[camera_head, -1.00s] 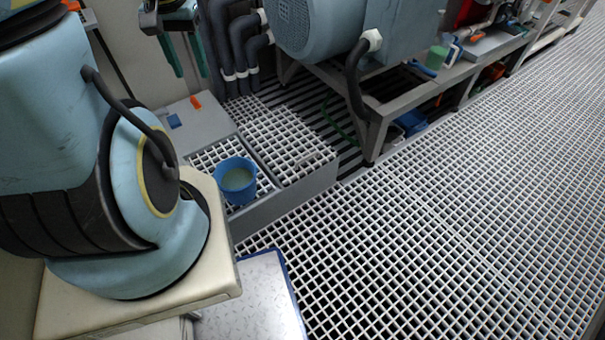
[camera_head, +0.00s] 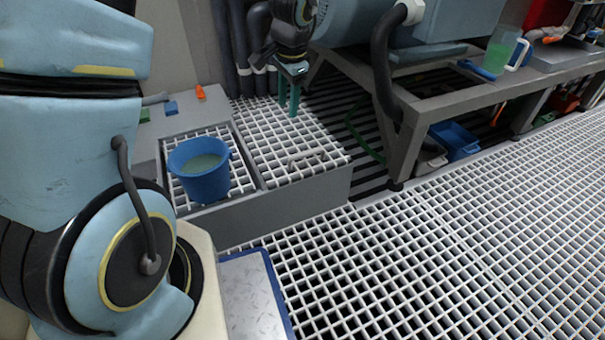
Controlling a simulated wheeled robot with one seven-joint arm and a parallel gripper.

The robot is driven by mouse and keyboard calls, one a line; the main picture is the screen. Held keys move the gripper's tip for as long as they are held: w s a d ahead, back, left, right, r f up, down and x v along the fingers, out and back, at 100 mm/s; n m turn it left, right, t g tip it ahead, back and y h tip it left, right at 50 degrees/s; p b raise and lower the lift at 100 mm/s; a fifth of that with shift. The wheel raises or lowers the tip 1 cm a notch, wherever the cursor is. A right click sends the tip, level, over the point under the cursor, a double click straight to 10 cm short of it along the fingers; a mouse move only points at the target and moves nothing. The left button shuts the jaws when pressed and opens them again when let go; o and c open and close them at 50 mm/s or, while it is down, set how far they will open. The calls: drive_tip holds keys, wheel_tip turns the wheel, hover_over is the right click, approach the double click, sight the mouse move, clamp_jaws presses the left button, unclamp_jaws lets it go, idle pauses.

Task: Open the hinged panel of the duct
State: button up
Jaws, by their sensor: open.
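The duct is a low grey box (camera_head: 285,207) set in the floor, its top covered by white grating. The right-hand grating panel (camera_head: 270,135) lies flat, and a small handle (camera_head: 307,154) stands near its front edge. I take this to be the hinged panel; its hinges cannot be made out. My gripper (camera_head: 288,96) points down with two teal fingers apart and nothing between them. It is over the back part of that panel, behind the handle and apart from it.
A blue bucket (camera_head: 203,180) with pale green liquid stands on the left grating section. Orange and blue items (camera_head: 172,108) lie on the grey ledge behind. A metal bench (camera_head: 400,118) with a black hose stands right of the duct. The grated floor (camera_head: 430,260) in front is clear.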

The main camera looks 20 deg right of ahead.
drive_tip(key=m+b, duration=0.2)
drive_tip(key=b, duration=0.2)
hover_over(303, 156)
drive_tip(key=s, duration=0.2)
wheel_tip(303, 156, down, 7)
drive_tip(key=f+b, duration=0.1)
drive_tip(key=f, duration=0.2)
drive_tip(key=w+f+b, duration=0.1)
drive_tip(key=f+b, duration=0.1)
drive_tip(key=f, duration=0.2)
drive_tip(key=w+f+b, duration=0.1)
drive_tip(key=f+b, duration=0.1)
drive_tip(key=f, duration=0.1)
drive_tip(key=shift+f, duration=0.25)
clamp_jaws()
